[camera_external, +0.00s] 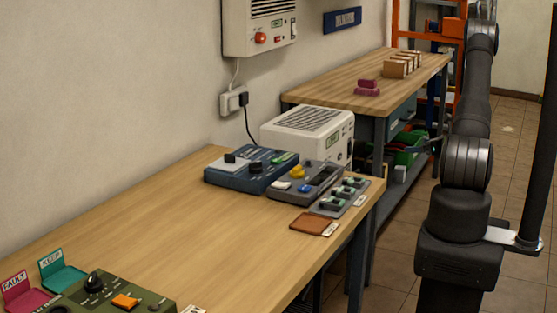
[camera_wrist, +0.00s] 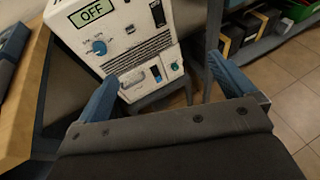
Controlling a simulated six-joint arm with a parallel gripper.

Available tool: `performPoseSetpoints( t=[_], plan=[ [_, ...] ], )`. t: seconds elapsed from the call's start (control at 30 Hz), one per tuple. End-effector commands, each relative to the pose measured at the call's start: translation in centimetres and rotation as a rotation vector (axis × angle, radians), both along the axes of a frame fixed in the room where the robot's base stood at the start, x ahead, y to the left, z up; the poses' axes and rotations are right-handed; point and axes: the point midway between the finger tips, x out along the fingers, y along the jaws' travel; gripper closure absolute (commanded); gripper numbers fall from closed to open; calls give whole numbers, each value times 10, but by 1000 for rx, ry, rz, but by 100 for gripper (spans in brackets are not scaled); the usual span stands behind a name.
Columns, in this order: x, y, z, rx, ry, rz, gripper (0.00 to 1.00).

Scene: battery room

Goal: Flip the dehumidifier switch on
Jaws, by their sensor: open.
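A white dehumidifier-like unit (camera_wrist: 145,30) fills the upper middle of the wrist view. Its display (camera_wrist: 92,13) reads OFF. A blue knob (camera_wrist: 98,47) sits below the display. What looks like the same white unit (camera_external: 300,124) stands behind the near bench in the external view; my gripper does not show there.
The near bench (camera_external: 150,210) carries blue and grey control boxes (camera_external: 250,170) beside the white unit. A second bench (camera_external: 340,90) stands behind. A white wall box (camera_external: 258,22) hangs above. Tiled floor (camera_wrist: 285,75) is open at the right of the wrist view.

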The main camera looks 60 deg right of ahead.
Motion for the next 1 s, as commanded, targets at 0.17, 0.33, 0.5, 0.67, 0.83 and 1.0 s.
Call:
performPoseSetpoints(
  t=[0.17,0.33,0.5,0.67,0.83,1.0],
  plan=[
    [0,0,0,0,0,0,37],
    [1,1,-3,5,10,4,71],
    [4,12,-34,60,127,45,100],
    [0,30,-91,129,372,106,100],
    [-19,38,-145,132,665,143,100],
    [-41,29,-180,48,929,145,100]
  ],
)
